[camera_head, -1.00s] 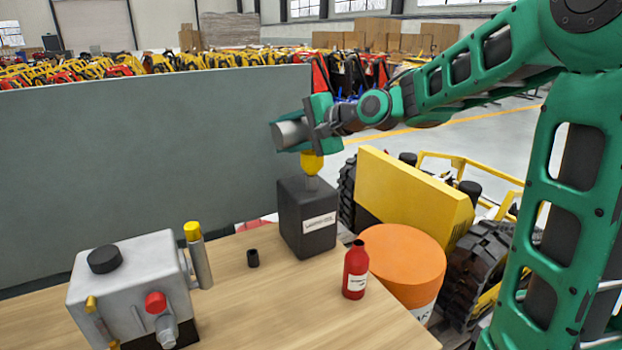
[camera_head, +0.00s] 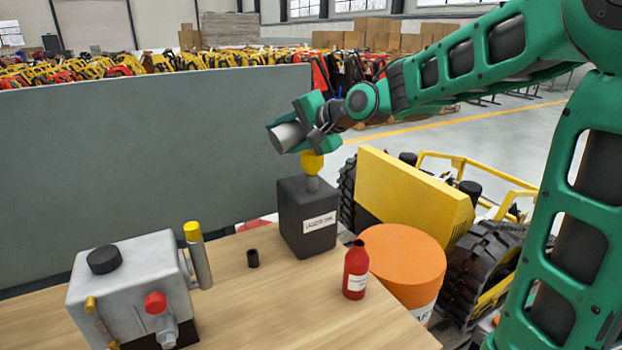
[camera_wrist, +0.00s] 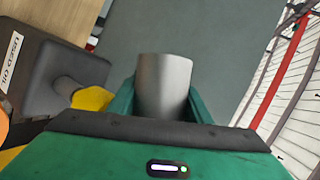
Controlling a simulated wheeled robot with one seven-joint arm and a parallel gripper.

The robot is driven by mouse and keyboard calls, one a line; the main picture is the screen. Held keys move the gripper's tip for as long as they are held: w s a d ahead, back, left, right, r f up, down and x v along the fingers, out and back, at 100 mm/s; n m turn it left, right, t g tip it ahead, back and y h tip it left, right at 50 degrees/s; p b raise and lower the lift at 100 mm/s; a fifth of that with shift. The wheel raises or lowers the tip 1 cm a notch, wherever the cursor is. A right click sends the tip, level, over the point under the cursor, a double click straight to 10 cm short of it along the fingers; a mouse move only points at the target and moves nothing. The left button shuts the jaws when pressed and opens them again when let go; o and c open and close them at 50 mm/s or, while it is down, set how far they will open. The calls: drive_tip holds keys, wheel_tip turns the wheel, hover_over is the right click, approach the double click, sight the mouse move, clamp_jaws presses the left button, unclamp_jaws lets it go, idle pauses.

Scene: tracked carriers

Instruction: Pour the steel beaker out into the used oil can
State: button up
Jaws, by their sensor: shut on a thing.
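The steel beaker (camera_head: 287,137) is a plain grey cylinder, held in the air above the can. My gripper (camera_head: 298,128) is shut around it, and the beaker is tilted past level with its free end pointing left and slightly down. In the wrist view the beaker (camera_wrist: 163,86) sits between both green fingers. The used oil can (camera_head: 305,218) is a dark grey box with a white label, standing at the table's back edge. A yellow funnel (camera_head: 312,162) sits on its neck, just below the beaker and gripper. The beaker's inside is hidden, and no liquid shows.
A grey machine (camera_head: 130,285) fills the table's left. A grey partition (camera_head: 150,160) rises behind. An orange drum (camera_head: 407,262) and a yellow vehicle (camera_head: 412,195) are at right.

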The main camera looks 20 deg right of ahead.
drive_tip(key=shift+n+b, duration=0.3)
drive_tip(key=shift+r+n+h+b, duration=0.65)
drive_tip(key=shift+n+h, duration=0.25)
drive_tip(key=shift+h, duration=0.2)
drive_tip(key=shift+w+d+f+n+t+h+b, duration=0.1)
drive_tip(key=shift+d+f+n+t+h+b, duration=0.25)
drive_tip(key=shift+f+h, duration=0.2)
drive_tip(key=shift+a+r+n+h+b, duration=0.1)
drive_tip(key=shift+r+n+h+b, duration=0.15)
drive_tip(key=shift+n+h+b, duration=0.15)
drive_tip(key=shift+a+f+n+h+b, duration=0.15)
drive_tip(key=shift+a+n+h+b, duration=0.1)
drive_tip(key=shift+n+h+b, duration=0.15)
wheel_tip(320, 180, down, 8)
drive_tip(key=a+n+t+h+b, duration=0.2)
drive_tip(key=n+h+b, duration=0.1)
drive_tip(key=shift+s+a+n, duration=0.15)
drive_tip(key=shift+s+n, duration=0.15)
drive_tip(key=shift+n, duration=0.05)
drive_tip(key=shift+h, duration=0.25)
